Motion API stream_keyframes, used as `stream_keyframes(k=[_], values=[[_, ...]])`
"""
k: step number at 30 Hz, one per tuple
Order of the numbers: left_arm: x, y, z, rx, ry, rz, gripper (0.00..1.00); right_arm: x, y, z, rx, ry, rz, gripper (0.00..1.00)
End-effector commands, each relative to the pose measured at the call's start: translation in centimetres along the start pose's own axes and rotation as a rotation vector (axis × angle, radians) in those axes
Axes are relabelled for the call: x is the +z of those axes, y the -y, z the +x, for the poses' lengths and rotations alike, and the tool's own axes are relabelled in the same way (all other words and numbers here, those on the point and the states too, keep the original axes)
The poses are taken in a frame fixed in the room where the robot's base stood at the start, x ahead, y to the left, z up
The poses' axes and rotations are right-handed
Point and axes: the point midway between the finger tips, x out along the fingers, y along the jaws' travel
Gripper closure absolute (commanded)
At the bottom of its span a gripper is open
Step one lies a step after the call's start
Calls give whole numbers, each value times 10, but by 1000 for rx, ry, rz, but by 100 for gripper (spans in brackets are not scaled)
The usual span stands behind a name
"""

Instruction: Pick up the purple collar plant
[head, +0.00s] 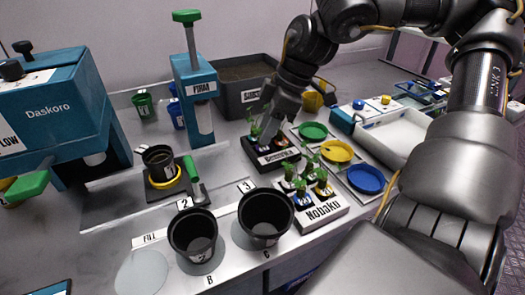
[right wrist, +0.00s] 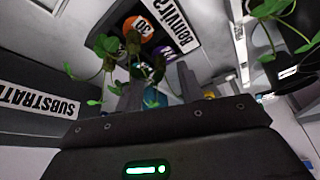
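My right gripper (head: 268,128) reaches down over the black rack (head: 284,157) at the back, which holds several small leafy plants. In the right wrist view its two fingers (right wrist: 159,88) stand apart, with a leafy plant (right wrist: 149,70) in front of and between them. A purple collar (right wrist: 166,51) shows just beyond the fingertips, partly covered by leaves. An orange collar (right wrist: 138,26) marked 30 is beside it, by the label. I cannot tell whether the fingers touch any stem. In the head view the gripper hides part of the rack. My left gripper is not in view.
Green (head: 313,131), yellow (head: 337,151) and blue (head: 366,179) discs lie to the right. Two empty black pots (head: 193,238) (head: 266,218) stand in front. A dark substrate bin (head: 243,99) is behind.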

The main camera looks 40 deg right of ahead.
Motion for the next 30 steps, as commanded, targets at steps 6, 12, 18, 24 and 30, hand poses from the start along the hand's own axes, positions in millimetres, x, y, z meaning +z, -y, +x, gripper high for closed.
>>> stream_keyframes(k=[6,12,18,24,30], values=[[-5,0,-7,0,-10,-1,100,0,0,14,-1,-2,0,62],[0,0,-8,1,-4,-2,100,0,0,14,0,-2,0,66],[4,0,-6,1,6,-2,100,0,0,14,0,-2,0,92],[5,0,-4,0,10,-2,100,0,0,14,0,-2,0,100],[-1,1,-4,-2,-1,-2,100,0,0,13,1,-2,0,100]])
